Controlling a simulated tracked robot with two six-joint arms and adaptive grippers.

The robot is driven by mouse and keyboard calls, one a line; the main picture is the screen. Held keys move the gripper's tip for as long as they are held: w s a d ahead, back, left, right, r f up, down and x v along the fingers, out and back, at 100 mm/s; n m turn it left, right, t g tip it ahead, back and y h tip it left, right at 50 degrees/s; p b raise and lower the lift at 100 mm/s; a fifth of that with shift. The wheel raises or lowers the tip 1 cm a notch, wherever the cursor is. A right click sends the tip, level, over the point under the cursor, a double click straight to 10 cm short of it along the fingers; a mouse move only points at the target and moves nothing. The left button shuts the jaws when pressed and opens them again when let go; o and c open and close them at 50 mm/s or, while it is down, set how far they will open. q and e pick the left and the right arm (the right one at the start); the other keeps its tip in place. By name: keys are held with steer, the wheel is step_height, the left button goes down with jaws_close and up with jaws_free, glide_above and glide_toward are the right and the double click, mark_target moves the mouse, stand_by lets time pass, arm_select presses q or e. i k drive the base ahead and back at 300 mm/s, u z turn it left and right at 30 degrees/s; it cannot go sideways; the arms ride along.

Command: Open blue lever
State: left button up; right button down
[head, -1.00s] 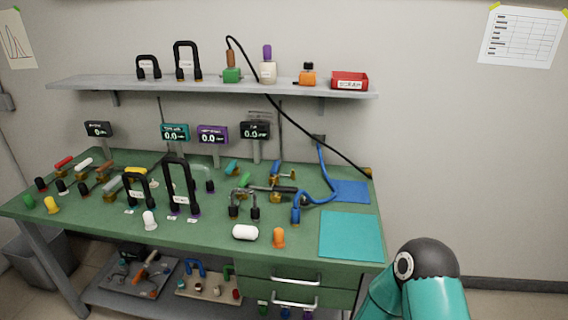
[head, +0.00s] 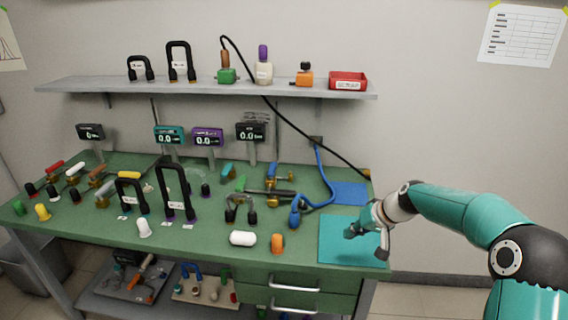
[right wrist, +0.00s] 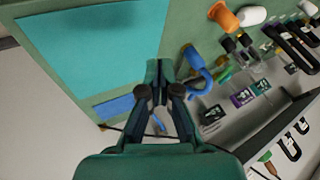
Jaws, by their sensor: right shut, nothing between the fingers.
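The blue lever (head: 271,170) stands up on a brass valve near the back of the green bench, right of the middle, in the head view. I cannot pick it out with certainty in the right wrist view. My right gripper (head: 366,240) is above the teal mat at the bench's right end, to the right of the lever and well apart from it. It also shows in the right wrist view (right wrist: 159,68), shut and empty. My left gripper is not in view.
A blue hose (head: 330,190) curves between lever and gripper, ending in a blue connector (head: 295,216). The teal mat (head: 340,225) is clear. A shelf (head: 200,88) overhangs the back.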

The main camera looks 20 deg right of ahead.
mark_target(272, 166)
steer(key=i, duration=1.35)
steer(key=u, duration=0.05)
